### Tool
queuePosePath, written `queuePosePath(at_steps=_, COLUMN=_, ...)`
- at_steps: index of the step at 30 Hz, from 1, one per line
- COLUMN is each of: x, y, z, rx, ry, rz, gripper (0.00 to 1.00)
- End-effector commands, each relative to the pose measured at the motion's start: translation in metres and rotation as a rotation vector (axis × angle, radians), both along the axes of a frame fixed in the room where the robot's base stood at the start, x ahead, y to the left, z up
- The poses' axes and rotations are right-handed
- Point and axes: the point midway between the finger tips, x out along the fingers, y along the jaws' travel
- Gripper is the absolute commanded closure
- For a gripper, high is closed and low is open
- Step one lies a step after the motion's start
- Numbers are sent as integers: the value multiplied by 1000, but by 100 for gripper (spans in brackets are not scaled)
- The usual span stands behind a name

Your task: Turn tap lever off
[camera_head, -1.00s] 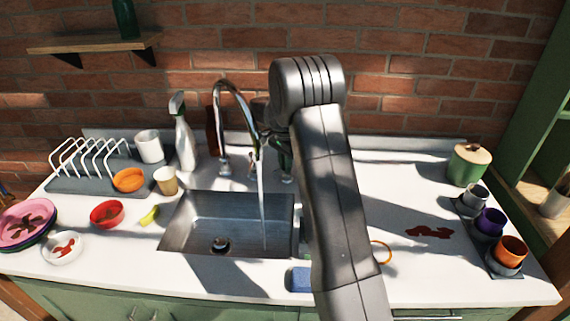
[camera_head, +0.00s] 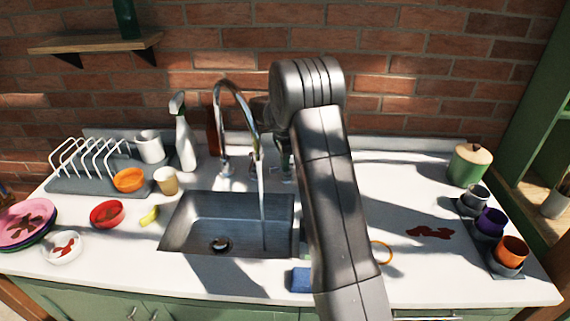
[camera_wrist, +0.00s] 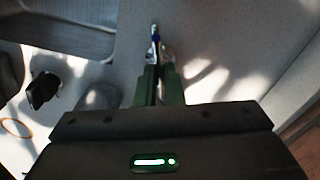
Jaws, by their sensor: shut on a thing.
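The chrome tap (camera_head: 235,92) arches over the sink (camera_head: 185,222). A stream of water (camera_head: 262,205) runs from its spout into the basin. My gripper is largely hidden behind my arm in the head view, just right of the spout. In the wrist view, the green fingers of my gripper (camera_wrist: 159,72) are closed around the chrome tap lever (camera_wrist: 155,46). A small blue mark shows on the lever. Its part between the fingers is hidden.
A spray bottle (camera_head: 184,140) and a brown bottle (camera_head: 213,135) stand left of the tap. A blue sponge (camera_head: 301,280) lies at the sink's front right. A dish rack (camera_head: 75,183) stands at left, cups (camera_head: 489,222) at right. The right counter has a dark red stain (camera_head: 430,232).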

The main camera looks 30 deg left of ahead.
Motion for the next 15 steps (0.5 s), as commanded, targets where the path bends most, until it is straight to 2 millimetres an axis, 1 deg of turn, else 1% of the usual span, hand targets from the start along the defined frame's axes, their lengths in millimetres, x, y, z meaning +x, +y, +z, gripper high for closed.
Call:
queuePosePath(at_steps=1, x=-2, y=-1, z=-5, rx=-5, ry=8, rz=-37, gripper=100)
queuePosePath(at_steps=7, x=-1, y=0, z=-5, rx=-6, ry=8, rz=-184, gripper=100)
queuePosePath(at_steps=15, x=0, y=0, z=-6, rx=-7, ry=10, rz=-310, gripper=100)
